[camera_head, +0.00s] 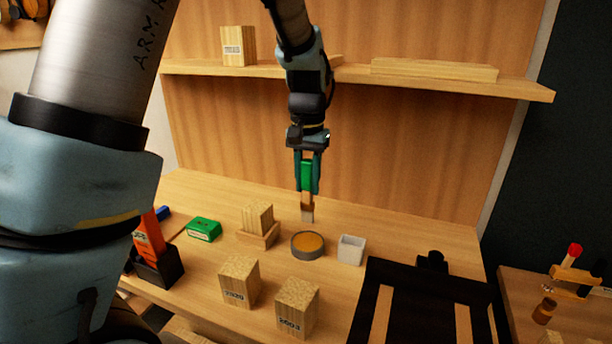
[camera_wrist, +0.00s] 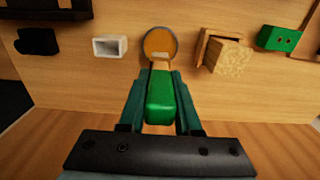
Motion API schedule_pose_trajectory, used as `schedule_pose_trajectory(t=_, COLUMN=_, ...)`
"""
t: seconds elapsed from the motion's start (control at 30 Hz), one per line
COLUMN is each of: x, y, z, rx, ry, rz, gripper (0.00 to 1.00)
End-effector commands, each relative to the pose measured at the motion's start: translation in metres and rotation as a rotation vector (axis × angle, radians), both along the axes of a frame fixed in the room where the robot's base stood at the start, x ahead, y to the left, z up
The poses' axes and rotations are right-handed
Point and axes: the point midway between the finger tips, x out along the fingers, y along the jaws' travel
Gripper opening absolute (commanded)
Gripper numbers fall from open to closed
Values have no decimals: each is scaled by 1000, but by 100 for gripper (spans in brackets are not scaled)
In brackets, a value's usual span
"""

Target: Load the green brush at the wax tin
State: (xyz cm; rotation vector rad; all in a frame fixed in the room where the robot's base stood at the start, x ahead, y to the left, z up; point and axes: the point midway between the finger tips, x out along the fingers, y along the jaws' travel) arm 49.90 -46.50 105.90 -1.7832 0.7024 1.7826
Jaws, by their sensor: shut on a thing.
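My gripper (camera_head: 308,172) is shut on the green handle of the green brush (camera_head: 307,176). The brush hangs upright with its bristle end down, above the bench. The wax tin (camera_head: 308,245) is a round grey tin with orange-brown wax, below the brush tip in the head view. In the wrist view the green brush (camera_wrist: 160,100) lies between the fingers of my gripper (camera_wrist: 160,85), and its tip overlaps the wax tin (camera_wrist: 159,33). The tip looks apart from the wax in the head view, with a gap I cannot measure.
A small white box (camera_head: 351,250) stands right of the tin. A wooden block in a tray (camera_head: 258,240) is left. Two labelled blocks (camera_head: 239,283) (camera_head: 297,307) stand in front. A green box (camera_head: 204,229) and a dark holder with an orange-handled tool (camera_head: 150,240) lie farther left. A shelf (camera_head: 350,72) is behind.

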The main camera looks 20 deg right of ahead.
Motion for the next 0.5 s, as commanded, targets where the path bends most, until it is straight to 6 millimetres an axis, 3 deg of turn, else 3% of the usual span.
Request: schedule_pose_trajectory(t=0.5, x=0, y=0, z=-51, rx=-1, ry=-1, rz=0, gripper=0)
